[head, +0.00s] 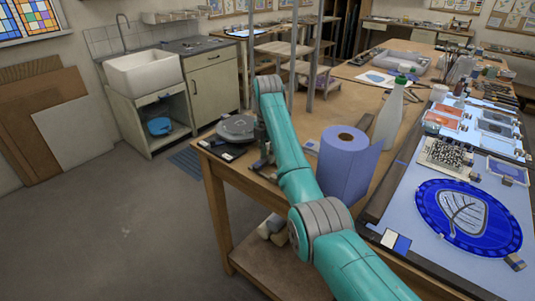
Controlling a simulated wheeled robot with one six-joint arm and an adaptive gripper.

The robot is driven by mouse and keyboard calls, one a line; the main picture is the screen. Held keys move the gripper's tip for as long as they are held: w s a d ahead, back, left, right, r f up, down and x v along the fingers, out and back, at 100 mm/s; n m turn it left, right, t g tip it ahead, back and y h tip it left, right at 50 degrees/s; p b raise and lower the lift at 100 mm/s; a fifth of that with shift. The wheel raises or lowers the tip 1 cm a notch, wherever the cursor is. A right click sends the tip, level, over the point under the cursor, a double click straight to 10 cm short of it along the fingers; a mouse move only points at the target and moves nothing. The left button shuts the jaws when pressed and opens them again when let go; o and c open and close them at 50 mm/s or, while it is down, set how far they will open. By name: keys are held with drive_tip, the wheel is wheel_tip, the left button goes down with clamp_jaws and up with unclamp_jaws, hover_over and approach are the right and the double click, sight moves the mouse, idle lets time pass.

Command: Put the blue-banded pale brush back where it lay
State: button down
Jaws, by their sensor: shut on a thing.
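My gripper (263,157) is at the left end of the wooden table, low over its top and mostly hidden behind my own teal arm. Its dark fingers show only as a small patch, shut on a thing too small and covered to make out. I cannot pick out the blue-banded pale brush by its look in the head view. The gripper is just right of a grey round turntable (236,127) and left of the blue paper roll (346,160).
A white bottle (389,118) stands behind the roll. At right, a blue round glass panel (466,217) with a leaf design lies on a pale work surface, with paint trays (443,119) beyond. Small dark items lie by the turntable. The floor at left is clear.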

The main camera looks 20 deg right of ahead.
drive_tip(key=c, duration=0.9)
unclamp_jaws()
drive_tip(key=shift+c, duration=0.2)
